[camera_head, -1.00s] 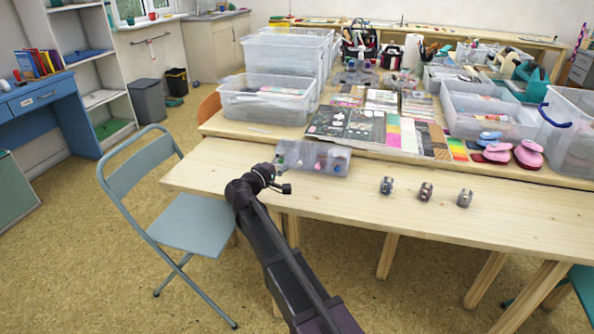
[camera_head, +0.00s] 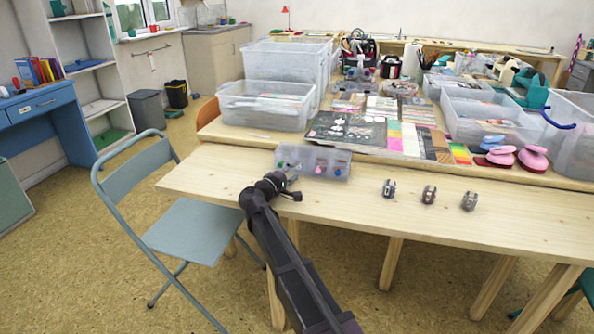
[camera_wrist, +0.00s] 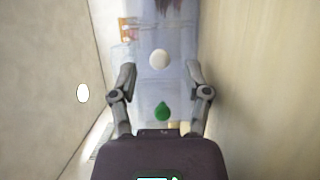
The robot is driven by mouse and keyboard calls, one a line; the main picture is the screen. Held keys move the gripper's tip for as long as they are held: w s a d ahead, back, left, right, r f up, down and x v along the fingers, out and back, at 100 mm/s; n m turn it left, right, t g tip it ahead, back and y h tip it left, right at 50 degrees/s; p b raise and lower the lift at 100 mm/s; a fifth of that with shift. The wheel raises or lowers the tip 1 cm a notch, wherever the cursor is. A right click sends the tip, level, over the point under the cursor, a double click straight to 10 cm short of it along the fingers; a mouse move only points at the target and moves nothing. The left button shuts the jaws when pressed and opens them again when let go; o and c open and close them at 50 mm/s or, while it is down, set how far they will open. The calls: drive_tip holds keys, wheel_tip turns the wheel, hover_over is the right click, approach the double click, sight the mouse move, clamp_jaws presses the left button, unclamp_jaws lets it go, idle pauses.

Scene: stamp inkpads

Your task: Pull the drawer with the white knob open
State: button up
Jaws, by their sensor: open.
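A small translucent drawer unit (camera_head: 328,155) stands on the front wooden table, with coloured knobs on its front. In the wrist view its pale front (camera_wrist: 176,84) runs up the middle, with a round white knob (camera_wrist: 160,59) and a green knob (camera_wrist: 163,111). My gripper (camera_head: 293,184) is at the left part of the unit's front in the head view. Contact cannot be told. In the head view my arm end hides part of the drawer front.
Several small metallic items (camera_head: 429,194) stand to the right on the front table (camera_head: 500,210). Clear bins (camera_head: 265,106), paper sheets and pink punches (camera_head: 533,158) fill the table behind. A grey folding chair (camera_head: 195,225) stands at the left.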

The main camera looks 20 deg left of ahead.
sight(302, 162)
drive_tip(key=shift+x, duration=1.15)
clamp_jaws()
